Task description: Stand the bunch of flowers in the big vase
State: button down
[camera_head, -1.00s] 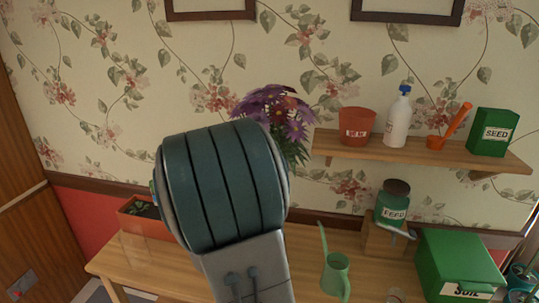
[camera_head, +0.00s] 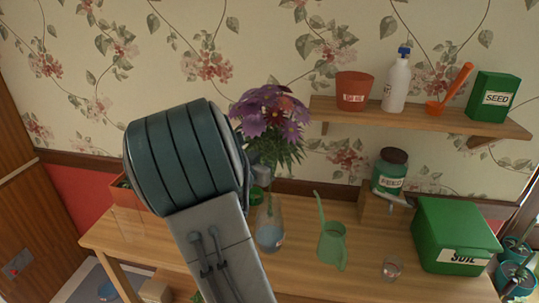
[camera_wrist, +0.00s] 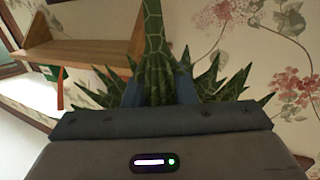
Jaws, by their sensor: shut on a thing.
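The bunch of purple flowers (camera_head: 268,115) is upright, with green leaves below the blooms. My gripper (camera_head: 262,174) is shut on its green stem, and the wrist view shows the stem (camera_wrist: 155,45) between the two fingers (camera_wrist: 160,88). A clear glass vase (camera_head: 269,236) with bluish contents and a label stands on the wooden table below the gripper. The lower stem appears to overlap the vase's neck in the head view; I cannot tell whether it is inside. My arm covers the area left of the vase.
A green watering can (camera_head: 332,245) stands right of the vase, with a small glass (camera_head: 391,268) and a green soil box (camera_head: 455,235) beyond. A feed jar (camera_head: 389,172) sits on a wooden block. The wall shelf (camera_head: 420,122) holds a pot, bottle, scoop and seed box.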

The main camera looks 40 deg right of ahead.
jog(key=shift+f+b, duration=4.55)
jog(key=shift+f, duration=1.65)
jog(key=c, duration=1.1)
grip_release()
send_near(267, 193)
jog(key=b+v, duration=0.1)
jog(key=v, duration=0.1)
jog(key=shift+s+a+r, duration=0.1)
jog(key=shift+s+a, duration=0.05)
jog(key=shift+a, duration=0.2)
